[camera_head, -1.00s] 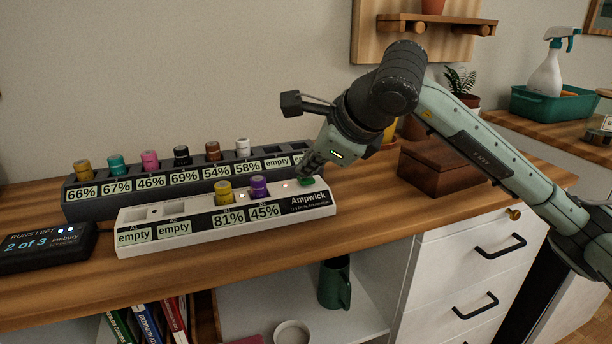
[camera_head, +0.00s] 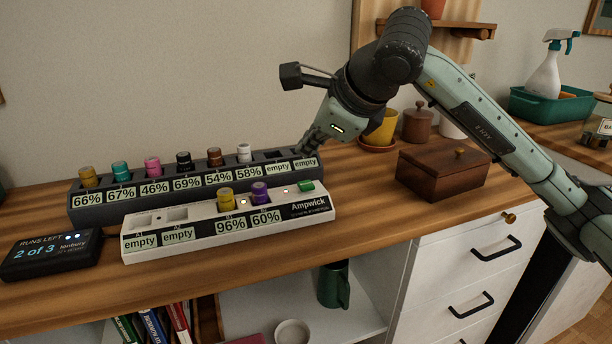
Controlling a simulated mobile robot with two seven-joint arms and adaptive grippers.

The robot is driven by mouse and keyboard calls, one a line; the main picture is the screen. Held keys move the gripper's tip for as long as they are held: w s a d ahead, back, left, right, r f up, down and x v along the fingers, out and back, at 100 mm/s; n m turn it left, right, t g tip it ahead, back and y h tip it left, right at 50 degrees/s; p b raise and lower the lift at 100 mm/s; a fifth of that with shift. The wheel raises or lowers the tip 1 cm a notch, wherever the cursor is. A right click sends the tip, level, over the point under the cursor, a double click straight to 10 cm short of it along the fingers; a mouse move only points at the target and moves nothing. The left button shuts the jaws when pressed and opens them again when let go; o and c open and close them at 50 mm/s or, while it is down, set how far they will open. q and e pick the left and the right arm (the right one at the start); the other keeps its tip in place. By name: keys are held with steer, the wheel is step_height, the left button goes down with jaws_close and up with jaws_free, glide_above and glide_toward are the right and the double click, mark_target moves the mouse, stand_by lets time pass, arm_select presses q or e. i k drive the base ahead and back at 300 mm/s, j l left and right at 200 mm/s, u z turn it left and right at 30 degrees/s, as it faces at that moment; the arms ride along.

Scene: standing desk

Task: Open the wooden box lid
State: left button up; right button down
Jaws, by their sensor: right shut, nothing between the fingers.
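The wooden box (camera_head: 442,181) is dark brown and stands on the desk right of the white charger. My right gripper (camera_head: 304,148) is shut and empty. It hangs above the right end of the dark battery rack, left of the box and clear of it. My left gripper is not in view.
The white Ampwick charger (camera_head: 200,234) holds a yellow and a purple cell, with a green button (camera_head: 306,186) at its right end. Behind it is the dark rack (camera_head: 130,208) with several cells. A yellow pot (camera_head: 383,128) and brown jar (camera_head: 417,124) stand behind the box. Desk between charger and box is clear.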

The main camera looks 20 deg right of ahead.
mark_target(442, 158)
steer(key=k+l, duration=0.15)
steer(key=k, duration=0.35)
steer(key=k+l, duration=0.2)
steer(key=k, duration=0.25)
